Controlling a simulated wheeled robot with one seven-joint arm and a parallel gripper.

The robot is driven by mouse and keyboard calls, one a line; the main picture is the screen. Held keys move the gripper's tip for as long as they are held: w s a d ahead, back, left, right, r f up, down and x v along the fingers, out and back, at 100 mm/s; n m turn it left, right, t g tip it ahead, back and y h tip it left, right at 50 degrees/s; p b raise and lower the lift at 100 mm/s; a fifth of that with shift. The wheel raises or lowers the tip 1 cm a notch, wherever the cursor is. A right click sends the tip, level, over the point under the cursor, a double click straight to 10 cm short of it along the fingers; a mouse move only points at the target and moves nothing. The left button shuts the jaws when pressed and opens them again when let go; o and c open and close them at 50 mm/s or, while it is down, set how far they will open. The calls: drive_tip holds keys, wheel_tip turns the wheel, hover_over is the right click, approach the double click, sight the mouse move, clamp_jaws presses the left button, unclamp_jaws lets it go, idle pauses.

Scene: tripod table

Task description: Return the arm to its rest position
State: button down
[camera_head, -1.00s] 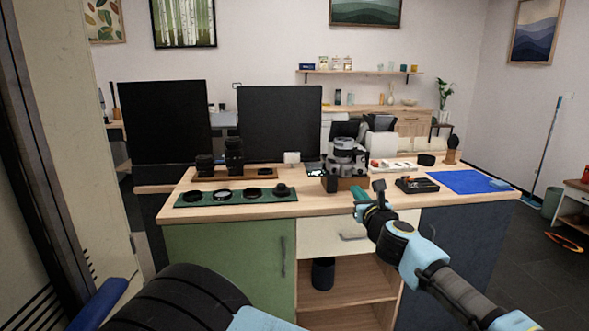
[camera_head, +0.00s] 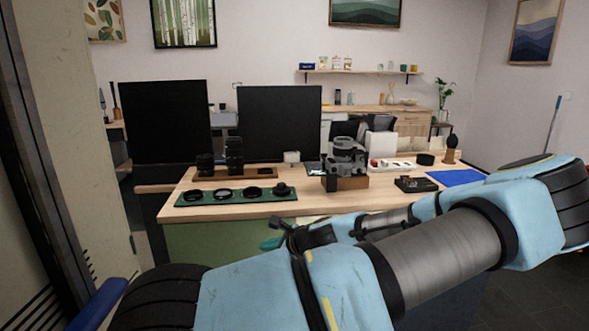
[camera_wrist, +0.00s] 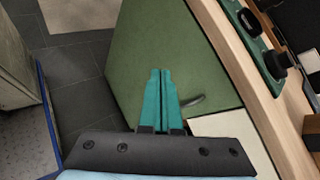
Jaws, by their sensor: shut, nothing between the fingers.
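My gripper (camera_wrist: 160,92) shows in the wrist view with its two teal fingers together and nothing between them. It points toward the green cabinet door (camera_wrist: 140,60) under the desk. In the head view only a bit of its teal fingers (camera_head: 271,244) shows, in front of the desk's front edge. The rest of my gripper is hidden behind my own arm, which is folded across the lower part of the view.
The wooden desk (camera_head: 215,213) holds a green lens tray (camera_head: 236,196), a camera-like device (camera_head: 345,160), a black box (camera_head: 415,184) and a blue mat (camera_head: 455,177). Two dark monitors (camera_head: 279,123) stand at the back left. The floor tiles (camera_wrist: 83,88) left of the cabinet are clear.

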drive_tip(key=s+a+f+n+g+h, duration=0.2)
drive_tip(key=s+f+n+g+h, duration=0.2)
drive_tip(key=s+n+g, duration=0.5)
drive_tip(key=s+d+r+n+t+h, duration=0.1)
drive_tip(key=s+r+n+h, duration=0.1)
drive_tip(key=r+n, duration=0.3)
drive_tip(key=s+d+r+n+t+h, duration=0.1)
drive_tip(key=s+r+n, duration=0.3)
drive_tip(key=r, duration=0.7)
drive_tip(key=shift+s+d+r+n+t+h, duration=0.2)
drive_tip(key=shift+d+n+t+h, duration=0.1)
drive_tip(key=shift+n+h, duration=0.55)
drive_tip(key=c, duration=1.6)
unclamp_jaws()
